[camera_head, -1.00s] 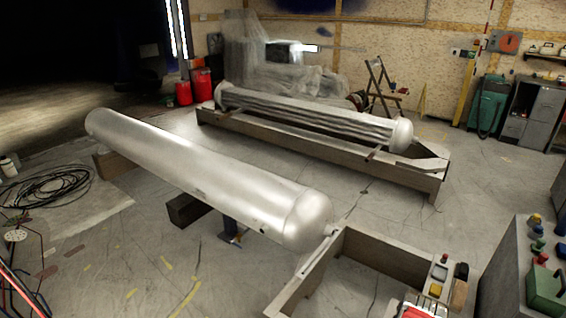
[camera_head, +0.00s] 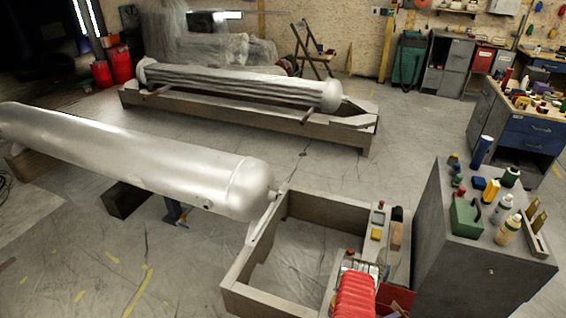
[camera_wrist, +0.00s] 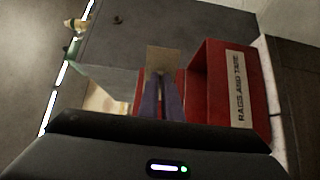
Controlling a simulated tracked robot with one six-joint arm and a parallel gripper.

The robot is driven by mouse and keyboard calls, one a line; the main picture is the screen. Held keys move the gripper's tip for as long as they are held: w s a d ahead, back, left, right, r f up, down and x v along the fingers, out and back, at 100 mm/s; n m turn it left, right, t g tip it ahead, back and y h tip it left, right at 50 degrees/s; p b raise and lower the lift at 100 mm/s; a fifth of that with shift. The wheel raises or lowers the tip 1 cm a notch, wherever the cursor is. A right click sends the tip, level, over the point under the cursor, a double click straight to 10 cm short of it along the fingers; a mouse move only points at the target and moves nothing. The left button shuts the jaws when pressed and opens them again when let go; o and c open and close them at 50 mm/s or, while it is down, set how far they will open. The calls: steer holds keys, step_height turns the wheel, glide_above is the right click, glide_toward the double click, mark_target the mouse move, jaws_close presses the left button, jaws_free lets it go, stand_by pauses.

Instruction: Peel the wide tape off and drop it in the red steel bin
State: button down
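My gripper (camera_wrist: 161,76) shows in the wrist view as two bluish fingers close together. They are shut on a flat, squarish beige piece, the wide tape (camera_wrist: 163,58), which stands out past the fingertips. The red steel bin (camera_wrist: 200,83) is just right of the fingers, with a pale label reading RAGS AND TAPE. Some red also shows behind the fingers. I cannot tell whether the tape is over the bin's opening.
A long silver cylinder (camera_head: 130,155) lies on supports at left. A tube bundle (camera_head: 235,85) rests in a wooden cradle behind. A wooden frame (camera_head: 235,290) stands in front. A grey cabinet (camera_head: 450,285) with bottles is at right. Open floor lies between.

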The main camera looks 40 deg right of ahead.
steer(key=c, duration=1.9)
jaws_free()
steer(key=shift+o, duration=0.2)
steer(key=shift+a, duration=0.1)
steer(key=v, duration=1.3)
steer(key=shift+a, duration=0.3)
steer(key=shift+f, duration=0.15)
